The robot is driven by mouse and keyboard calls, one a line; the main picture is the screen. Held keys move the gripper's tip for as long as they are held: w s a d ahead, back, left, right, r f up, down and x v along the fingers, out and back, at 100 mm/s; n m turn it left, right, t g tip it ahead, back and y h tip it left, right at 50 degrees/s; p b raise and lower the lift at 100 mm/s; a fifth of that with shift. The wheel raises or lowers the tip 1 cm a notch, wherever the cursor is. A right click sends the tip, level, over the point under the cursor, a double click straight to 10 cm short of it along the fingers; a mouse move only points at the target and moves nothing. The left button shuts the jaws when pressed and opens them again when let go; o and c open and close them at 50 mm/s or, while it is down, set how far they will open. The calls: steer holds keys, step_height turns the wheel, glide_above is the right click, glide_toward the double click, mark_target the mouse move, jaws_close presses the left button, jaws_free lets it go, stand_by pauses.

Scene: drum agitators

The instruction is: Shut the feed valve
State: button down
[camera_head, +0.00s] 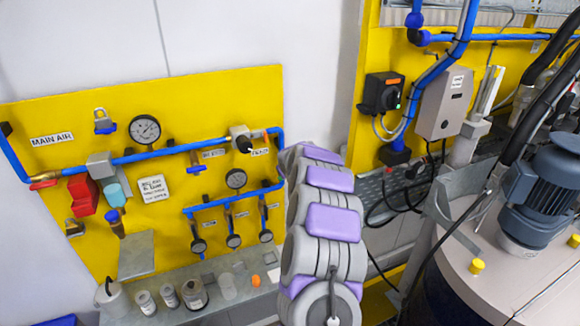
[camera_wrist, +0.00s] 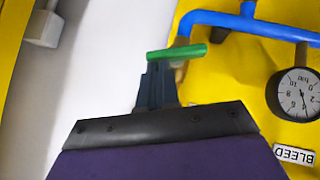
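A green valve handle (camera_wrist: 177,52) on a brass-coloured body shows in the wrist view, beside a blue pipe at the yellow panel's edge. I cannot read a label naming this valve. My gripper (camera_wrist: 160,72) has its dark fingers pointing at the handle. Their tips overlap its lower left side in the picture; I cannot tell whether they touch or grip it. A small white label (camera_head: 260,152), perhaps FEED, sits beside my arm there.
The yellow panel (camera_head: 230,100) carries blue pipes, several gauges and a red-handled valve (camera_head: 45,184). A gauge (camera_wrist: 299,94) and a BLEED label (camera_wrist: 295,155) appear upside down in the wrist view. Jars (camera_head: 194,294) stand on the ledge below. A motor (camera_head: 545,190) stands at right.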

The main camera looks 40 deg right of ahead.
steer(key=shift+s+d+f+p, duration=0.1)
steer(key=shift+d+p, duration=0.1)
steer(key=shift+p, duration=0.3)
steer(key=shift+d, duration=0.1)
steer(key=shift+s+d+f, duration=0.1)
steer(key=shift+d+f, duration=0.1)
steer(key=shift+d, duration=0.1)
steer(key=shift+r, duration=0.1)
stand_by(0.3)
